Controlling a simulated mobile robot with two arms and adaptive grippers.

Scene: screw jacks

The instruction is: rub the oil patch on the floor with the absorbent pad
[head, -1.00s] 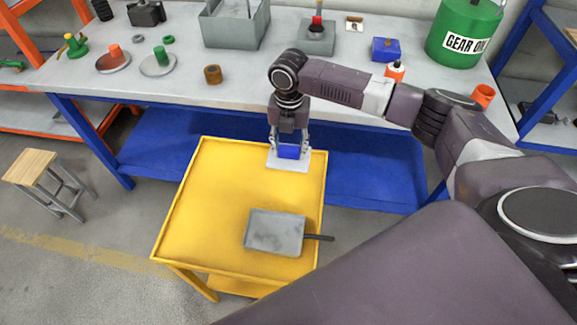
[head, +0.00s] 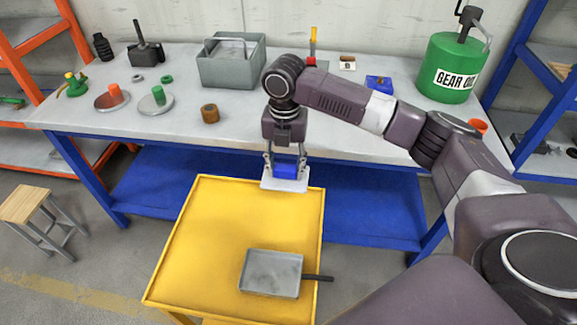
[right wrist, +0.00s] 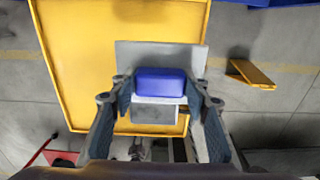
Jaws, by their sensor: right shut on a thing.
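My right gripper (head: 285,168) is shut on the absorbent pad, gripping its blue block (head: 286,173). The pad's pale flat plate (head: 272,184) is under the block. I hold it at the back edge of the yellow cart top (head: 215,230), in front of the workbench; its height above the cart is hard to tell. In the right wrist view the blue block (right wrist: 160,84) sits between the two fingers, with the grey plate (right wrist: 160,53) beyond. No oil patch on the floor shows in these frames. My left gripper is not in view.
A grey pan (head: 271,273) with a dark handle lies on the cart. The workbench (head: 250,112) behind holds a grey toolbox (head: 230,68), a green gear oil can (head: 450,70) and jack parts. A wooden stool (head: 25,205) stands at left. Grey floor is open at lower left.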

